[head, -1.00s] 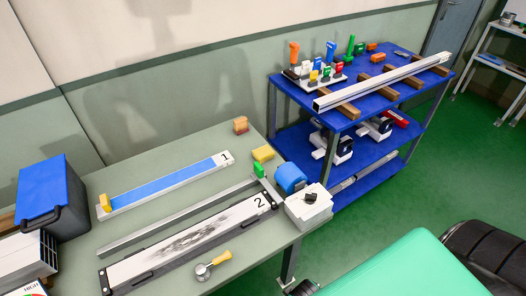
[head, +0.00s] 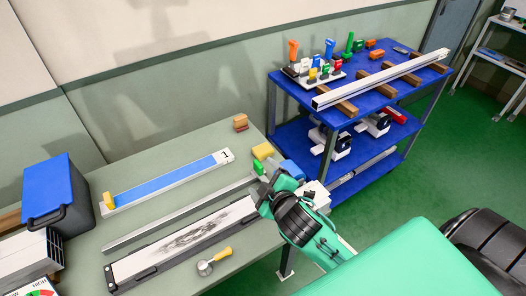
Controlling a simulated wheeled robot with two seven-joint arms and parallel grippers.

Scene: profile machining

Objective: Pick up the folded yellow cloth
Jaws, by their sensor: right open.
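The folded yellow cloth (head: 263,151) lies flat on the grey-green table (head: 190,152) near its right edge, behind a small green block (head: 259,168). My right gripper (head: 268,187) is open and empty, in front of the cloth and apart from it in the picture. It covers the right end of the tray marked 2 (head: 185,243). My left gripper is not in view.
A blue item (head: 291,169) and a white box (head: 320,192) are partly hidden behind my right gripper. A brown block (head: 240,122) stands behind the cloth. The tray marked 1 (head: 170,180) lies to the left. A blue cart (head: 375,101) stands at the right.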

